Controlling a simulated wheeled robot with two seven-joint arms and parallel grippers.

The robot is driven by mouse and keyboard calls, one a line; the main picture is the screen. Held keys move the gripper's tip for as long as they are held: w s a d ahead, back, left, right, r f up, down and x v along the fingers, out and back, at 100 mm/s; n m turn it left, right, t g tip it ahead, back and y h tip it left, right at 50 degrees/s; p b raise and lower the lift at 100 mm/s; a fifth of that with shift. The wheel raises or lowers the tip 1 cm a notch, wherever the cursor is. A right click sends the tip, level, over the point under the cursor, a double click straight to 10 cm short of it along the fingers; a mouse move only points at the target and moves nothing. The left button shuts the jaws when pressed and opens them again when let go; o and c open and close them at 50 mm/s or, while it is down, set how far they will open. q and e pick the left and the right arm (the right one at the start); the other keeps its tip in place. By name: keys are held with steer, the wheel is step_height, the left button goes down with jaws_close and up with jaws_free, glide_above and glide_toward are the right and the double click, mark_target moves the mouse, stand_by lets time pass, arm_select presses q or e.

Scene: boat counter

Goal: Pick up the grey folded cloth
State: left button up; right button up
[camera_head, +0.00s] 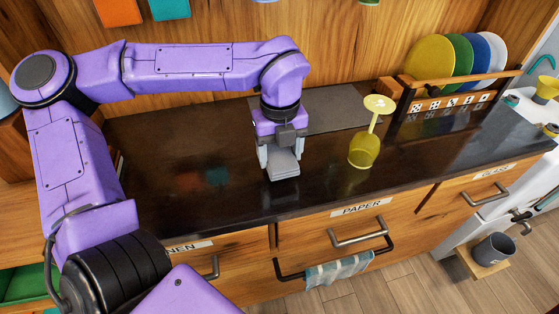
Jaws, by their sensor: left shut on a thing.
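The grey folded cloth (283,165) is at the front part of the dark counter (200,165), in the middle of the picture. My left gripper (281,158) points down and is shut on the cloth, with its fingers on either side of it. Part of the cloth is hidden behind the gripper. I cannot tell whether the cloth touches the counter or is just above it. My right gripper is not in the picture.
A grey mat (330,112) lies behind. A rack (440,103) with colored plates (430,60) stands at the back right. The counter left of the gripper is clear. A striped towel (338,270) hangs on a rail below.

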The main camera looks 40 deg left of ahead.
arm_select(q)
steer(key=d+r, duration=0.2)
steer(key=s+d+r+b, duration=0.1)
steer(key=r, duration=0.1)
steer(key=shift+s+d+r, duration=0.1)
steer(key=shift+d+r, duration=0.15)
steer(key=shift+d, duration=0.15)
steer(key=s+d+r+b, duration=0.2)
steer(key=d+r, duration=0.3)
steer(key=d, duration=0.4)
steer(key=shift+s+d, duration=0.25)
steer(key=shift+s, duration=0.35)
steer(key=shift+r, duration=0.1)
steer(key=shift+o, duration=0.5)
